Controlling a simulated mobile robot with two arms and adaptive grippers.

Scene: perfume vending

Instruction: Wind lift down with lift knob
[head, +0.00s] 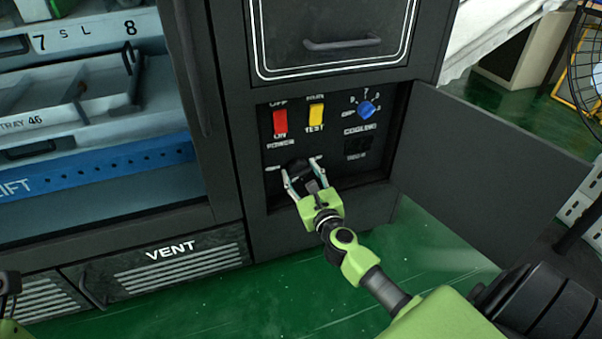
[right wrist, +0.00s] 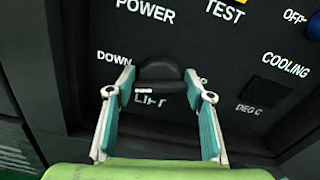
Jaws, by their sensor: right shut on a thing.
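The lift knob (head: 298,166) is a black knob on the dark control panel (head: 375,168), also seen in the right wrist view (right wrist: 160,72). The word LIFT is below it, DOWN is at its left, and the label at its right is partly hidden. A white mark shows at the knob's lower left. My right gripper (head: 302,169) is shut on the knob, one finger on each side. The lift (head: 110,166), a blue bar marked LIFT, is behind the cabinet's front at the left. Part of my left gripper (head: 8,288) shows at the lower left edge, mostly cut off.
Above the knob are a red power switch (head: 280,122), a yellow run/test switch (head: 316,113) and a blue cooling knob (head: 367,108). The panel's door (head: 490,165) stands open to the right. A tray (head: 75,115) sits above the lift. Green floor is clear below.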

